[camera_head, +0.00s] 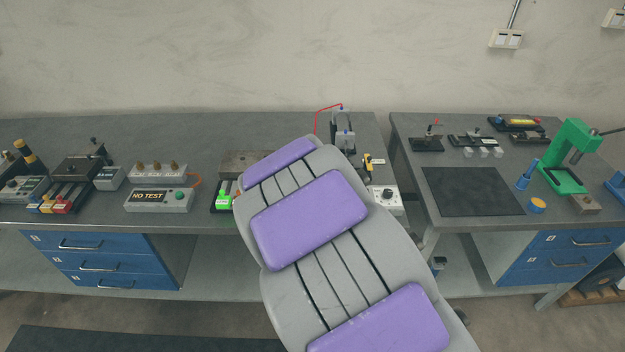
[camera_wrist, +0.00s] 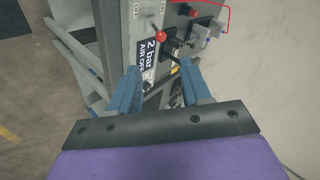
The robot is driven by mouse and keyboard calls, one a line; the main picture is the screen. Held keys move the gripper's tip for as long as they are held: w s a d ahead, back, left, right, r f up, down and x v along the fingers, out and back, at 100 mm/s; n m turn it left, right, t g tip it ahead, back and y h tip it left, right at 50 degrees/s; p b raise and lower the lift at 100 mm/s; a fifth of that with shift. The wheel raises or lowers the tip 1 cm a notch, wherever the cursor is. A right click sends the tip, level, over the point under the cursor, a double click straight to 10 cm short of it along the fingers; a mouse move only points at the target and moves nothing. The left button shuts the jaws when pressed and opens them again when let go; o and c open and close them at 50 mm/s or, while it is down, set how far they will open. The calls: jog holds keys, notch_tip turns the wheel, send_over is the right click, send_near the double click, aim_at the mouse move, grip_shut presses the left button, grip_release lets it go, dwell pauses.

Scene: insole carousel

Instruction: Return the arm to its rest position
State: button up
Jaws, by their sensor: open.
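My arm (camera_head: 340,262), grey with purple pads, reaches up from the bottom of the head view and hides part of the left bench. My gripper is hidden behind it there. In the wrist view my gripper (camera_wrist: 160,82) shows two blue fingers, apart, with nothing held between them. Beyond the fingers is a panel labelled "2 bar AIR OFF" (camera_wrist: 150,58) and a lever with a red ball (camera_wrist: 162,37). I cannot tell how far the fingertips are from these.
The left bench (camera_head: 60,213) carries a "NO TEST" box (camera_head: 158,200), a green-lit device (camera_head: 223,196) and a small fixture with a red hose (camera_head: 342,132). The right bench (camera_head: 400,150) carries a black mat (camera_head: 472,190) and a green press (camera_head: 572,155). A narrow gap separates the benches.

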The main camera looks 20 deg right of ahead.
jog(key=shift+d, duration=0.15)
jog(key=s+a+r+n+g+y, duration=0.1)
jog(key=s+n, duration=0.5)
jog(key=s, duration=0.6)
jog(key=s+a+r+n+g+y, duration=0.1)
jog(key=s+a+r+n+g, duration=0.2)
jog(key=s, duration=1)
jog(key=s+a+r+n+g+y, duration=0.2)
jog(key=s+n+g, duration=0.4)
jog(key=s+n, duration=0.3)
jog(key=s+a, duration=0.1)
jog(key=s, duration=0.3)
jog(key=shift+s+g, duration=0.25)
jog(key=shift+g, duration=0.05)
jog(key=shift+a, duration=0.1)
